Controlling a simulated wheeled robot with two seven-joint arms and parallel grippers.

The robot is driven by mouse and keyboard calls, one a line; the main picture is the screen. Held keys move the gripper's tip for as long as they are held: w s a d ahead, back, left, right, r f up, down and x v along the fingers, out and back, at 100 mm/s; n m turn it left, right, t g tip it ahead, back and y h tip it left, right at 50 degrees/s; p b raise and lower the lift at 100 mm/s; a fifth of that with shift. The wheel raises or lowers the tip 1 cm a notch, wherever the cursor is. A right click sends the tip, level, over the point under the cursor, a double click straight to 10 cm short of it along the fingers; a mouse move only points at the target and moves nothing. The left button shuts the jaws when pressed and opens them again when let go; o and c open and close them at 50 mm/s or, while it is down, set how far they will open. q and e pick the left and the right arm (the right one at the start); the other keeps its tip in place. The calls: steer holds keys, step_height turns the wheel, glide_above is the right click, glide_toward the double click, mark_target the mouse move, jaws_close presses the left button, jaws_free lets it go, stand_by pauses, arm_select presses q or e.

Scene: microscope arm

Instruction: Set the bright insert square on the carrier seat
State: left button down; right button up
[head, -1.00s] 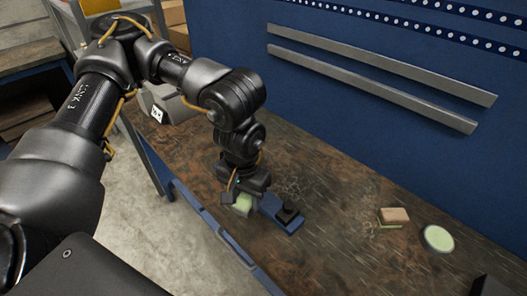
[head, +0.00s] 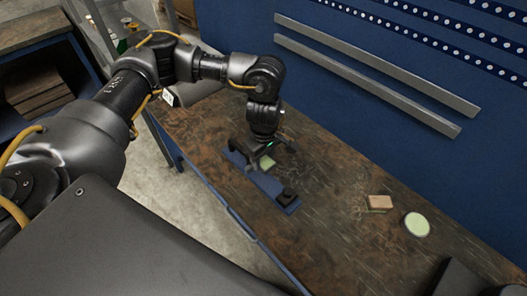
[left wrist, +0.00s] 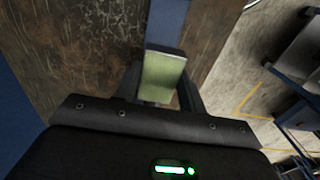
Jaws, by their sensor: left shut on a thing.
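The bright insert, a pale green block, (head: 267,162) is between the fingers of my left gripper (head: 262,166), which is shut on it. The insert also shows in the left wrist view (left wrist: 162,78), between the two dark fingers. The blue carrier bar (head: 265,183) lies on the bench under and beside the gripper, with a black block (head: 287,196) at its near right end. In the left wrist view the blue bar (left wrist: 167,20) runs away just beyond the insert. The seat is hidden, and I cannot tell whether the insert touches the bar.
A tan and green block (head: 379,203) and a round pale green disc (head: 417,224) lie to the right on the worn bench (head: 330,235). A blue back panel with grey rails (head: 370,75) stands behind. A dark object (head: 465,280) fills the lower right corner.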

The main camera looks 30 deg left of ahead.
mark_target(264, 179)
arm_select(q)
steer(key=shift+f+b, duration=0.8)
steer(key=shift+f, duration=0.25)
step_height(264, 179, down, 5)
steer(key=b, duration=0.3)
steer(key=shift+r, duration=0.1)
steer(key=shift+b, duration=0.3)
steer(key=shift+f+b, duration=0.55)
steer(key=shift+f, duration=0.05)
steer(key=c, duration=0.7)
jaws_free()
steer(key=shift+c, duration=0.2)
step_height(264, 179, up, 11)
steer(key=shift+f+b, duration=0.1)
steer(key=shift+b, duration=0.5)
